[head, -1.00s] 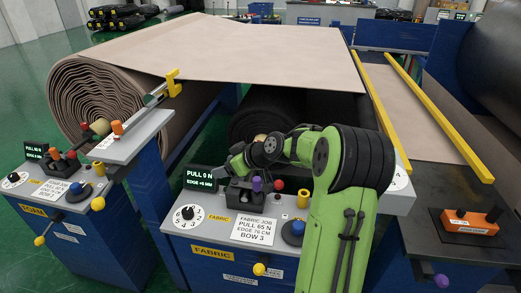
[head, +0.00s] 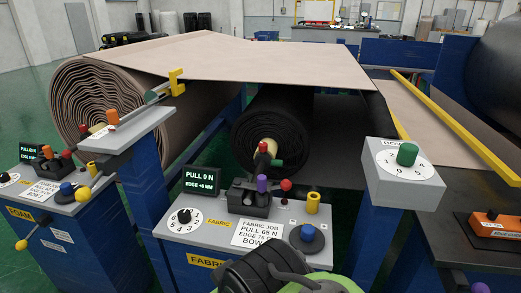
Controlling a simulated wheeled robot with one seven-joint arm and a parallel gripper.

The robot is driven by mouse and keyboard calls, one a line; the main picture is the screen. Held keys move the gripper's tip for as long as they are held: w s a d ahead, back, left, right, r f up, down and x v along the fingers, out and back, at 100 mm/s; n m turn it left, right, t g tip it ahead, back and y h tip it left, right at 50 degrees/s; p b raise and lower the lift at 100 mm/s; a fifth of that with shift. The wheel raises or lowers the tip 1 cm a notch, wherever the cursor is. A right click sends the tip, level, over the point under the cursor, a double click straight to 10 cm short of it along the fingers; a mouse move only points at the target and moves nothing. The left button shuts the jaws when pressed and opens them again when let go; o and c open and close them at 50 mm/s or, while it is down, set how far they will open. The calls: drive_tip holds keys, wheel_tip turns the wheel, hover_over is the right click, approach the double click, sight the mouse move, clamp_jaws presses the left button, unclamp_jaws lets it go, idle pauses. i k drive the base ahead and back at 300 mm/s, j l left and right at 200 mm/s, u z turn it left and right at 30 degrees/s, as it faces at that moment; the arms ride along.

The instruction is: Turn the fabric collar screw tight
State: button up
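The black fabric roll (head: 275,120) lies on its stand behind the FABRIC console (head: 200,232). At its near end I see a pale core end (head: 262,157), with a small red knob (head: 263,147) and a green knob (head: 277,162) by it. I cannot tell which of these is the collar screw, or how tight it is. The display (head: 201,180) reads PULL 0 N and EDGE +6 MM. Part of my dark and green arm shows at the bottom centre, in front of the console. My gripper is not visible.
The console carries a purple-topped lever (head: 262,184), a red knob (head: 285,185), a blue knob (head: 307,233), a yellow post (head: 312,203) and a dial (head: 184,217). A box with a green BOW knob (head: 407,154) stands right. The FOAM console (head: 60,205) stands left.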

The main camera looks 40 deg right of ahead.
sight(263, 145)
drive_tip(key=i+j+u, duration=0.2)
drive_tip(key=i, duration=0.2)
drive_tip(key=i+j+u, duration=0.2)
drive_tip(key=i, duration=0.2)
drive_tip(key=l, duration=0.1)
